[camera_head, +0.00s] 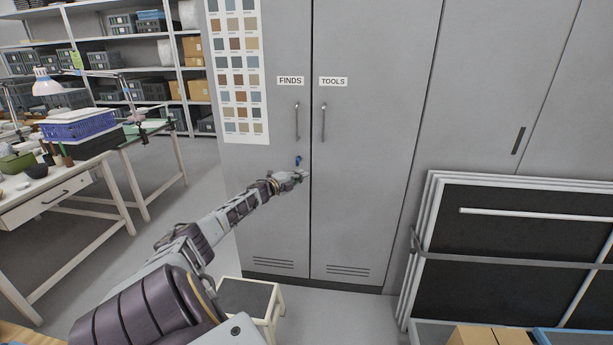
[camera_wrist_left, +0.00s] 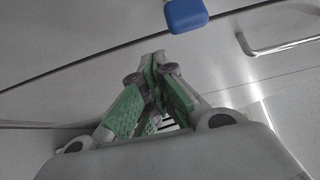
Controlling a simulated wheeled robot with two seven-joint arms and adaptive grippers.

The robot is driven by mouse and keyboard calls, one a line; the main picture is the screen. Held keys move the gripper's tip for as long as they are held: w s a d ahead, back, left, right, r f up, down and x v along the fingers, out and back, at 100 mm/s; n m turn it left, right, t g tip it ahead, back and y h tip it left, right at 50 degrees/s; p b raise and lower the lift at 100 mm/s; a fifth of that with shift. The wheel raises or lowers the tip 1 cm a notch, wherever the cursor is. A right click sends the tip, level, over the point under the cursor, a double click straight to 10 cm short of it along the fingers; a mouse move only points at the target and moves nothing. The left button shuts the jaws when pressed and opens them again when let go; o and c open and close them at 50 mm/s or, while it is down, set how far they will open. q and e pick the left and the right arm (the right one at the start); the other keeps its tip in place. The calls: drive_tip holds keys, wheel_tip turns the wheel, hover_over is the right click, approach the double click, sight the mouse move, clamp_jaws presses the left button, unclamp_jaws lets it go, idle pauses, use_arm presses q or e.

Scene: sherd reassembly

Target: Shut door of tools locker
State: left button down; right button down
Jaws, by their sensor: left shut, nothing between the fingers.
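The grey tools locker door (camera_head: 365,160) carries a TOOLS label (camera_head: 333,82) and a vertical bar handle (camera_head: 323,122). It looks flush with the FINDS door (camera_head: 265,200) on its left, with a thin dark seam between them. My left gripper (camera_head: 305,175) is in front of the doors by this seam, below the handles. Its green-padded fingers (camera_wrist_left: 157,62) are shut and empty in the left wrist view. I cannot tell whether the fingertips touch the door. A handle (camera_wrist_left: 280,46) also shows in that view. My right gripper is not in view.
A small blue item (camera_head: 298,160) hangs on the FINDS door just above my gripper, and shows close in the wrist view (camera_wrist_left: 186,14). A low stool (camera_head: 250,298) stands before the locker. Framed dark panels (camera_head: 520,225) lean at the right. Worktables (camera_head: 60,200) stand left.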

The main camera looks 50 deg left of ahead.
use_arm(q)
drive_tip(key=shift+s+a, duration=0.45)
drive_tip(key=shift+s, duration=0.25)
drive_tip(key=shift+s+a, duration=0.5)
drive_tip(key=shift+s, duration=0.25)
drive_tip(key=shift+s+a, duration=0.45)
drive_tip(key=shift+s, duration=0.25)
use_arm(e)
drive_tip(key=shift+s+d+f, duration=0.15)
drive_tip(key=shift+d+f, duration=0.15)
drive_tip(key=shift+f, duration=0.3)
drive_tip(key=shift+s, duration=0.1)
